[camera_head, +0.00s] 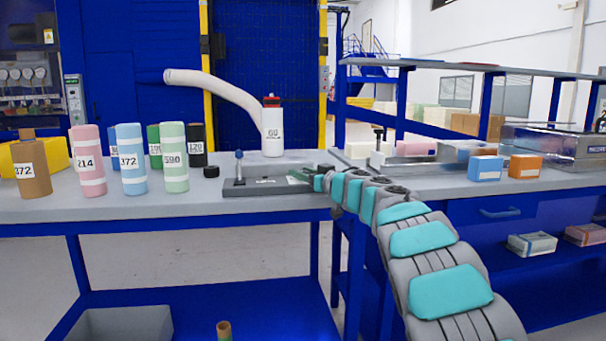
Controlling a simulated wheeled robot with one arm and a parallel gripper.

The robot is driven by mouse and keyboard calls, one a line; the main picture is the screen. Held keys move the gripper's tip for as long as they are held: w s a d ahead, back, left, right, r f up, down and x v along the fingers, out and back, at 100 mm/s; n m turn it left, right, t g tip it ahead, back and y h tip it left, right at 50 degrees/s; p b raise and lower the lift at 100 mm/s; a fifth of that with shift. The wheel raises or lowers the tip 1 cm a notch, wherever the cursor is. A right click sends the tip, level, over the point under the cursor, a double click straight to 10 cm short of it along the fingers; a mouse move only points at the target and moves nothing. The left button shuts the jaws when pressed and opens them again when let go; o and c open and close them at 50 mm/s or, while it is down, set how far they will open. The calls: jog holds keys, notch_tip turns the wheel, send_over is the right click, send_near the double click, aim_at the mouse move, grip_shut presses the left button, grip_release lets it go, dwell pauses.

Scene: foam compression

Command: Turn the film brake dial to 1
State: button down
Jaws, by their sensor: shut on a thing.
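My arm reaches in from the lower right, and my gripper (322,184) is at its far end, by the right end of a flat dark grey device (264,187) on the bench. My wrist covers most of the gripper and that end of the device. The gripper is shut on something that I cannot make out. The device has an upright lever with a blue knob (239,154) at its left and a pale label on top. I cannot pick out the film brake dial or read a number on it; it may be hidden behind my wrist.
Several numbered cylinders, including a pink one (87,161) and a green one (174,157), stand on the left. A white bottle (272,130) with a hose stands behind the device. Blue (485,168) and orange (525,166) boxes sit on the right bench.

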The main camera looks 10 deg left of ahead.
jog(key=shift+c, duration=1.8)
grip_release()
jog(key=shift+s+d, duration=0.35)
jog(key=shift+d, duration=0.05)
jog(key=shift+b+v, duration=0.55)
jog(key=shift+v, duration=2.85)
